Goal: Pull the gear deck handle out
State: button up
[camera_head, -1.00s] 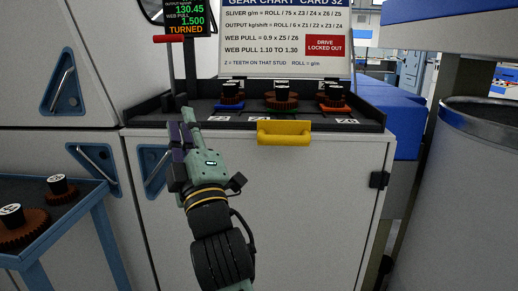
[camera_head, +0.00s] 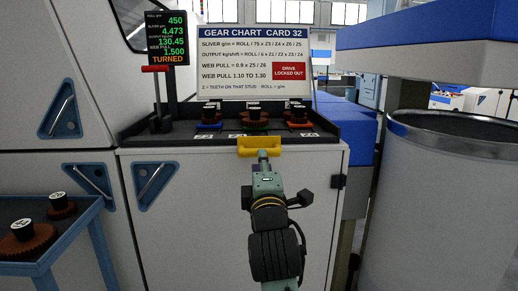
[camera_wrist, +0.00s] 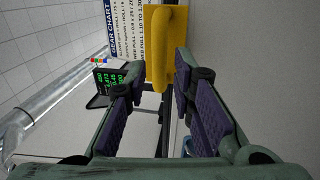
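The yellow gear deck handle (camera_head: 250,142) is on the front edge of the dark gear deck (camera_head: 336,139), on top of the white cabinet. My gripper (camera_head: 263,157) is right in front of the handle and covers a small part of its lower middle. In the wrist view the handle (camera_wrist: 165,50) stands between and just beyond the two open fingertips (camera_wrist: 158,82). A gap shows between the left finger and the handle. The right fingertip is close to the handle; I cannot tell whether it touches. Nothing is held.
Gears with black hubs (camera_head: 253,115) stand on the deck. A gear chart (camera_head: 253,60) and a display (camera_head: 167,38) rise behind it, with a red-topped lever (camera_head: 156,70) at left. A large grey can (camera_head: 435,200) stands at right, a blue-framed gear table (camera_head: 70,235) at left.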

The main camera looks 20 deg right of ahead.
aim_at(257, 139)
jog(key=p+x, duration=0.1)
jog(key=x, duration=0.5)
jog(key=shift+a, duration=0.1)
jog(key=shift+c, duration=0.3)
grip_shut()
